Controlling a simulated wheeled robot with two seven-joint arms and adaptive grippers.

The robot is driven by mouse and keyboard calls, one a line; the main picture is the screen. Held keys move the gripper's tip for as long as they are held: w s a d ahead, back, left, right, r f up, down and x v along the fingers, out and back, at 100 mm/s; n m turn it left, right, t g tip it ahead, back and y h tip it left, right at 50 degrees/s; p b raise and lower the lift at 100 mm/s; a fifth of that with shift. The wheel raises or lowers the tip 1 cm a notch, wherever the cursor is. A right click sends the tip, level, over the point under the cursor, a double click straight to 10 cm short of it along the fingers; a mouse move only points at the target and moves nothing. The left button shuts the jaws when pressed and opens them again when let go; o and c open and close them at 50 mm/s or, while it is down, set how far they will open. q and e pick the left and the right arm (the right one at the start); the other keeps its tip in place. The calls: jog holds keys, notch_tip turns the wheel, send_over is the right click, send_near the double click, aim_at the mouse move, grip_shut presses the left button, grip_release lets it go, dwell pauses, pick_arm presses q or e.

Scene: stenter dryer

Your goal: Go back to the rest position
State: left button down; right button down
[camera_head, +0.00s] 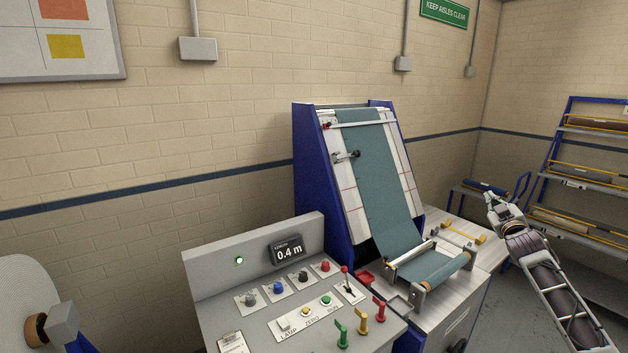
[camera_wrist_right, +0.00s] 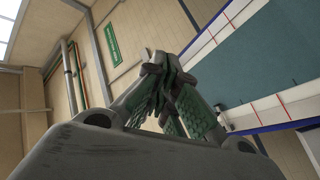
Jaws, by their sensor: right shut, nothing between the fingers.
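My right gripper (camera_head: 492,200) is at the right of the head view, raised beside the machine's white table top and apart from the machine. The right wrist view shows its fingers (camera_wrist_right: 165,70) closed together with nothing between them. My left gripper is not in the head view. The machine (camera_head: 322,190) has blue side frames and a slanted white board. Teal fabric (camera_head: 372,170) runs down the board to a roller at the front. The fabric also shows in the right wrist view (camera_wrist_right: 265,60).
A blue rack (camera_head: 548,165) with rolls stands at the far right. A large roll (camera_head: 22,300) is at the lower left. Grey floor shows between the machine and the rack.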

jog(key=s+a+f+g+y, duration=0.1)
jog(key=s+a+f+g, duration=0.15)
jog(key=f, duration=1.25)
jog(key=s+a+f+m+g, duration=0.15)
jog(key=s+f, duration=0.25)
jog(key=f, duration=1)
jog(key=s+a+f+n+g+y, duration=0.1)
jog(key=s+a+f+g, duration=0.15)
jog(key=f, duration=1.25)
jog(key=s+a+f+g, duration=0.2)
jog(key=s+a+f, duration=0.1)
jog(key=s+f, duration=0.8)
jog(key=s+a+f+m+g, duration=0.1)
jog(key=s+a+f+g, duration=0.3)
jog(key=s+f, duration=0.9)
jog(key=s+a+f+g+b, duration=0.1)
jog(key=s+a+f, duration=0.5)
jog(key=s, duration=0.7)
jog(key=s+a+f+g+y+b, duration=0.1)
jog(key=s+a+f, duration=0.4)
jog(key=s, duration=0.8)
jog(key=s+a+f+g+y+b, duration=0.1)
jog(key=s+a+f+g, duration=0.2)
jog(key=s+a+f, duration=0.3)
jog(key=shift+s+a+f+m, duration=0.35)
jog(key=shift+s+f, duration=2.25)
jog(key=shift+s, duration=1.5)
jog(key=shift+d+g, duration=0.1)
jog(key=shift+g, duration=0.15)
